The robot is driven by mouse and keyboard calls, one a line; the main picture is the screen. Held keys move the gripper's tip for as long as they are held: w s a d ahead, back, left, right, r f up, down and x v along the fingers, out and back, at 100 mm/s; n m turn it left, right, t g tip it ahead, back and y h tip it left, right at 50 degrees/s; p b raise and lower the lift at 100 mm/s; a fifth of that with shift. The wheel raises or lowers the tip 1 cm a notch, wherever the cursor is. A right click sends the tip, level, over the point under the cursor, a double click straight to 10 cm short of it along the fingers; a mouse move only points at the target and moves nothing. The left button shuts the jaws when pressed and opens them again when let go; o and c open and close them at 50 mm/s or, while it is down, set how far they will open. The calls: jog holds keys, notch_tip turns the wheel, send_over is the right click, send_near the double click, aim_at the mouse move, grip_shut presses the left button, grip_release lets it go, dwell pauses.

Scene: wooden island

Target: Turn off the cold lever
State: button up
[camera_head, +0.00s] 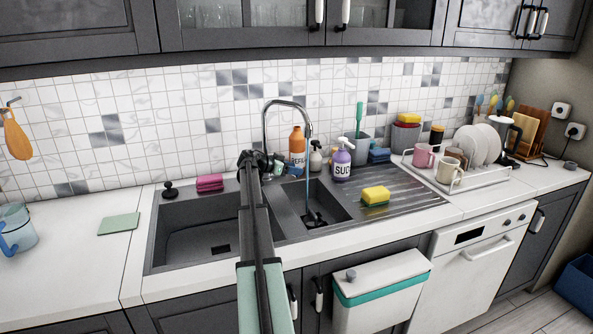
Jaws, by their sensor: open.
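A metal faucet (287,102) with a tall curved spout stands behind the double sink. A thin bluish stream of water (308,165) falls from the spout into the right basin. My arm reaches up from the bottom of the view across the sink. My gripper (258,158) is at the faucet's base, small and dark in the picture, and open. It overlaps the area where the levers would be. I cannot make out the cold lever clearly, nor whether my gripper touches it.
A yellow sponge (375,195) lies on the drainboard. Pink sponges (209,183) sit behind the left basin. A dish rack (470,178) with plates and mugs is at right.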

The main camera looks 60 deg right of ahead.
jog(key=v, duration=1.1)
jog(key=shift+a, duration=0.25)
jog(key=shift+w+r, duration=0.1)
jog(key=shift+w, duration=0.05)
